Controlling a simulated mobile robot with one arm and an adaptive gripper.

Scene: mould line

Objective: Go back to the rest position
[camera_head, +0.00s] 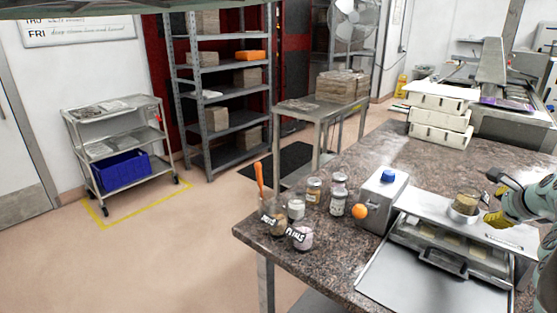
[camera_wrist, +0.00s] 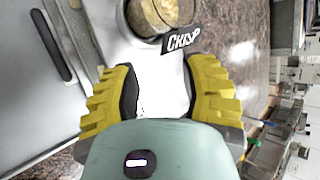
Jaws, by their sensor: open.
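My gripper (camera_head: 494,217) is at the right edge of the head view, above the right end of the steel machine (camera_head: 408,235) on the granite counter. Its yellow fingers are spread with nothing between them in the wrist view (camera_wrist: 158,80). A round container of light brown contents (camera_head: 467,200) stands on the machine's top, just left of my gripper. The rest position itself is not marked in either view.
Several jars (camera_head: 312,190) stand at the counter's left end, near a grey box with a blue cap (camera_head: 383,198) and an orange ball (camera_head: 359,211). Stacked white trays (camera_head: 438,118) stand farther back. A cart (camera_head: 118,150) and shelves (camera_head: 220,110) stand beyond open floor.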

